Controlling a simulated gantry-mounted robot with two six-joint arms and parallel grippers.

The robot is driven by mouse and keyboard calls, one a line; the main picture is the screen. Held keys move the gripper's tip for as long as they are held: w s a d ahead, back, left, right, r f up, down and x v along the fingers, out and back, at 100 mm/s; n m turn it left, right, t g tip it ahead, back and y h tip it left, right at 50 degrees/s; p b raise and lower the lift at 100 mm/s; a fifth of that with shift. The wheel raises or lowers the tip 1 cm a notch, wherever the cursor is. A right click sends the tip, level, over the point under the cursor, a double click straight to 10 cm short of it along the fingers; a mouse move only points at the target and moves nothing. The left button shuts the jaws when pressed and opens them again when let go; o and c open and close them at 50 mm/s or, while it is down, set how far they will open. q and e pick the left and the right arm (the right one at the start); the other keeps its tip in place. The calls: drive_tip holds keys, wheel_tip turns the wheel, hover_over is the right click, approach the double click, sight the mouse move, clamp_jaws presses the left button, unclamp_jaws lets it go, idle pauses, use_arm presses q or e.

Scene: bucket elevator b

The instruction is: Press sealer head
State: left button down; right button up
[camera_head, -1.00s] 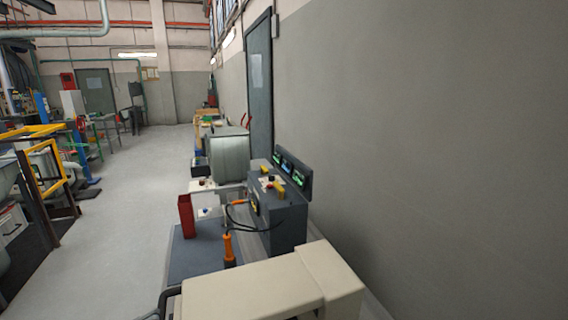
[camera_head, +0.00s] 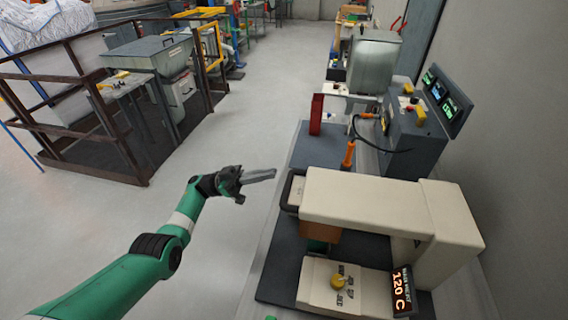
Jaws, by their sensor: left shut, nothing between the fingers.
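The sealer head (camera_head: 365,203) is the long cream arm of the sealer on the bench, with a dark handle (camera_head: 291,190) at its left end. A brown block (camera_head: 318,232) shows under its left part. The sealer base (camera_head: 318,282) carries a yellow knob and a display reading 120 C. My left gripper (camera_head: 274,175) is shut and empty, just left of the handle and apart from it in the picture. My right gripper is not in view; a small green bit shows at the bottom edge.
A dark control box (camera_head: 410,135) with green displays, an orange-handled tool (camera_head: 348,155) on a cable and a red upright holder (camera_head: 316,114) stand behind the sealer. A wall runs along the right. Open floor (camera_head: 235,130) lies left of the bench, with a brown railing (camera_head: 125,150) beyond.

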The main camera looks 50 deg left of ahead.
use_arm(q)
drive_tip(key=b+v, duration=0.3)
drive_tip(key=v, duration=0.4)
drive_tip(key=shift+s+f+b, duration=0.3)
drive_tip(key=shift+f, duration=0.15)
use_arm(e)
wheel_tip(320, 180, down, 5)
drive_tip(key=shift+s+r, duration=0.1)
